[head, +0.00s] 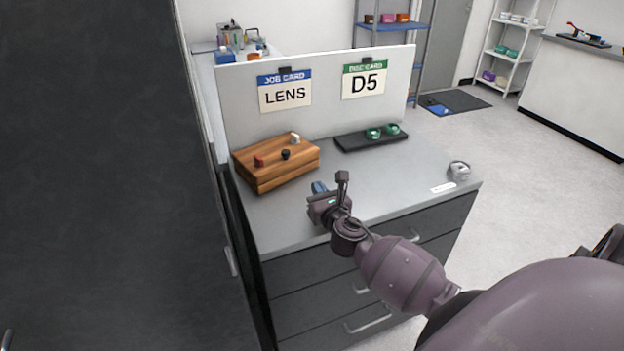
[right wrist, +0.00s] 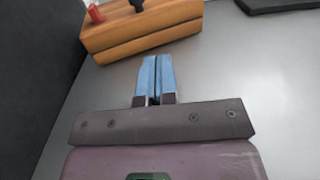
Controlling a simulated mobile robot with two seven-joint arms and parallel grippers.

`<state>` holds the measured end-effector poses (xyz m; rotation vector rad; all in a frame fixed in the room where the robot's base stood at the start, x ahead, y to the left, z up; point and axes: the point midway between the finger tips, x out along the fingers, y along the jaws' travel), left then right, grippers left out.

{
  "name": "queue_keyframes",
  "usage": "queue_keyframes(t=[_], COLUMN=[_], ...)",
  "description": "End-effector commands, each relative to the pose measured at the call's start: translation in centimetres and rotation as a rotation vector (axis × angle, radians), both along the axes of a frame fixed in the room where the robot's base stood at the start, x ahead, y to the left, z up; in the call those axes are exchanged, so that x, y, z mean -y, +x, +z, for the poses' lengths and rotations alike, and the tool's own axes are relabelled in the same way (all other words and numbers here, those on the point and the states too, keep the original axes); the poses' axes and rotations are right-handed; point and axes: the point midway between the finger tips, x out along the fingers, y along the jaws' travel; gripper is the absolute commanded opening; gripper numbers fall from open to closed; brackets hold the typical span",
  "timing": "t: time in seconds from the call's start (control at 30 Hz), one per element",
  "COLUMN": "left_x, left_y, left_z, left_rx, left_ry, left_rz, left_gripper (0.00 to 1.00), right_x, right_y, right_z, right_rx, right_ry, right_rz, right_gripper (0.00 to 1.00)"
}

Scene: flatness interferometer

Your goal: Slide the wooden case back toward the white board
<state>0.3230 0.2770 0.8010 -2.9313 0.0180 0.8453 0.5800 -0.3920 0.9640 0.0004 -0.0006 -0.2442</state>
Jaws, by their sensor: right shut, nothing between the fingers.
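The wooden case (head: 277,167) sits on the grey bench top at its back left, in front of the white board (head: 240,108). It has red, black and white knobs on top. In the right wrist view the case (right wrist: 150,38) shows at the top, its front face toward me. My right gripper (head: 319,187) is over the bench top, in front and to the right of the case. In the right wrist view its blue fingers (right wrist: 155,78) are together and empty, pointing at the case with a small gap. My left gripper is not in view.
A black tray (head: 371,142) with green round items lies right of the case along the board. A grey-white object (head: 459,170) and a white label (head: 443,188) are near the right edge. A dark cabinet (head: 95,180) stands close on the left. The front middle bench top is clear.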

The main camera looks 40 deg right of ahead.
Motion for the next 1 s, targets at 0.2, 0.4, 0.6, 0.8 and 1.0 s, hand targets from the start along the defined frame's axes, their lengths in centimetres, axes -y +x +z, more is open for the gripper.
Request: queue_keyframes(t=[0.2, 0.4, 0.6, 0.8, 1.0], left_x=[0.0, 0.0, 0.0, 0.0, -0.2], left_y=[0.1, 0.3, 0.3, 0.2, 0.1], left_z=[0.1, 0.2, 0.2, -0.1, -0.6], left_rx=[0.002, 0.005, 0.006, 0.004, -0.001], left_ry=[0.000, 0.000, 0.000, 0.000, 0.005], left_rz=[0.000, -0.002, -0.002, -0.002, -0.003], left_gripper=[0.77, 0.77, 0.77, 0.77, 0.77], right_x=[-0.4, -0.5, -0.5, -0.4, 0.0], right_y=[-1.7, -2.0, -1.9, 0.3, 4.4], right_z=[0.0, 0.0, 0.1, 3.1, 10.1], right_rx=[0.000, 0.000, 0.002, 0.056, 0.153], right_ry=[-0.001, -0.001, 0.000, -0.033, -0.181], right_rz=[-0.001, -0.001, 0.000, 0.019, 0.082], right_gripper=[0.00, 0.00, 0.12, 0.43, 0.68])
